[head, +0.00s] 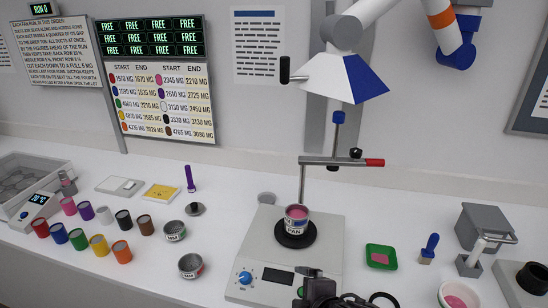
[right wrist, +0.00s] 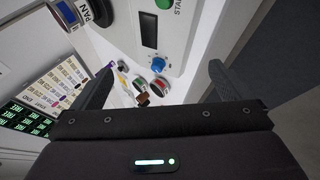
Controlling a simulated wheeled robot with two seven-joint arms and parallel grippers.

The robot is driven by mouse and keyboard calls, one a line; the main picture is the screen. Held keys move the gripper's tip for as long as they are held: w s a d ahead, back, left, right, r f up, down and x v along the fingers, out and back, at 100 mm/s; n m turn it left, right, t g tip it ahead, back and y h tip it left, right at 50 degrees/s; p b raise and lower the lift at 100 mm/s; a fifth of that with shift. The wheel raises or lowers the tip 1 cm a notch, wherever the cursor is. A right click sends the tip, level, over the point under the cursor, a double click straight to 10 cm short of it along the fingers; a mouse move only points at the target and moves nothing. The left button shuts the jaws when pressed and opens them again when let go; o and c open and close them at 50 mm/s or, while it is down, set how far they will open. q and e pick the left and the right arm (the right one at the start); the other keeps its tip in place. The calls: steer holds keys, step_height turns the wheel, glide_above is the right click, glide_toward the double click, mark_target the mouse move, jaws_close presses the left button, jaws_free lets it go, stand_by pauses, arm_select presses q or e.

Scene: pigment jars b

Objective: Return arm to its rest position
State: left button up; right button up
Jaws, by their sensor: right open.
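My right gripper (head: 306,283) is at the bottom centre of the head view, in front of the scale (head: 262,262). In the right wrist view the right gripper (right wrist: 162,68) has its two dark fingers wide apart with nothing gripped between them. A cup labelled PAN (head: 296,224) with pink contents stands upright on the scale's black plate (head: 296,240), apart from the gripper. The cup also shows at the top left of the right wrist view (right wrist: 68,14). My left gripper is not in view.
Several colored jars (head: 100,245) stand at the left, near two MM tins (head: 190,266). A metal stand (head: 303,180) with a red-tipped bar rises behind the scale, under a blue-and-white hood (head: 345,78). A green tray (head: 381,257) and grey press (head: 485,228) are at right.

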steer(key=s+d+f+m+g+h, duration=0.2)
steer(key=s+d+f+m+g, duration=0.1)
steer(key=s+d+m, duration=0.45)
steer(key=s+d+f+m+g+h, duration=0.1)
steer(key=s+d+f+m+g, duration=0.15)
steer(key=s+d+m, duration=0.55)
step_height(320, 180, down, 34)
steer(key=a+b, duration=0.2)
steer(key=b, duration=0.1)
steer(key=s+d+f+g+b, duration=0.2)
steer(key=s+d+f, duration=0.1)
steer(key=s+f, duration=1.7)
steer(key=shift+d+m+h, duration=0.3)
steer(key=shift+d+m, duration=0.05)
steer(key=shift+d, duration=0.05)
